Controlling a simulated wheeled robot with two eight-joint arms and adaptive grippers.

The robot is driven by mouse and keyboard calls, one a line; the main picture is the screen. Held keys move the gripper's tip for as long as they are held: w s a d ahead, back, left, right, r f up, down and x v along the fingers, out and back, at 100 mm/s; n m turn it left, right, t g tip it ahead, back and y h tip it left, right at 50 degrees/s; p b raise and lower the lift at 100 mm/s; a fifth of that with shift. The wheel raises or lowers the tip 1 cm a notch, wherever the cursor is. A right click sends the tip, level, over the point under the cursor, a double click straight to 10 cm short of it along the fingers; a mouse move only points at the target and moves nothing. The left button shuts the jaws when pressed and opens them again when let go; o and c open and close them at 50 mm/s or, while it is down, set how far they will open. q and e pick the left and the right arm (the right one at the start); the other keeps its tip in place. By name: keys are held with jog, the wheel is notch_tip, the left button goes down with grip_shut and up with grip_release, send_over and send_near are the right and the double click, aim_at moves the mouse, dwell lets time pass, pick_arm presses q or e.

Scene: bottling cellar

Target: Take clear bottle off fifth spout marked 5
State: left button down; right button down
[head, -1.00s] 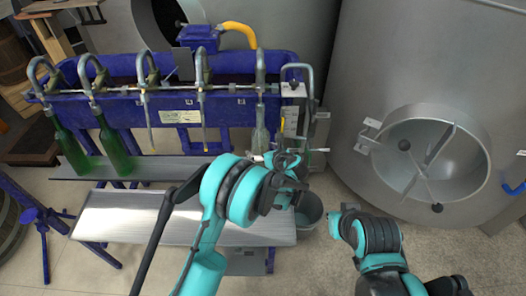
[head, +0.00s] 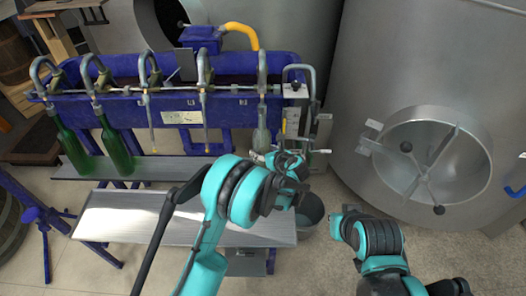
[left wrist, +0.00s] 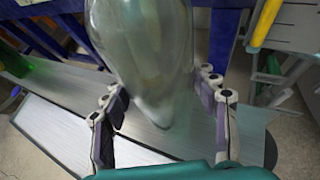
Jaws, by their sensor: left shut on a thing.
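The clear bottle (head: 261,138) is upright under the fifth spout (head: 262,66), at the right end of the row. I cannot tell how far the spout reaches into its neck. My left gripper (head: 284,160) is at the bottle's lower part, partly hidden by its own arm.
Two green bottles (head: 117,150) hang at the left spouts; the third and fourth spouts are bare. A metal shelf (head: 180,168) runs below the spouts, with a lower tray (head: 130,215) in front. A grey bucket (head: 310,212) and a big steel tank (head: 400,70) stand at the right.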

pick_arm(q)
jog(key=shift+r, duration=0.2)
jog(key=shift+w+r+p, duration=0.1)
jog(key=shift+r+p, duration=0.45)
jog(key=shift+r, duration=0.4)
jog(key=shift+s+r, duration=0.1)
jog(key=shift+s, duration=0.3)
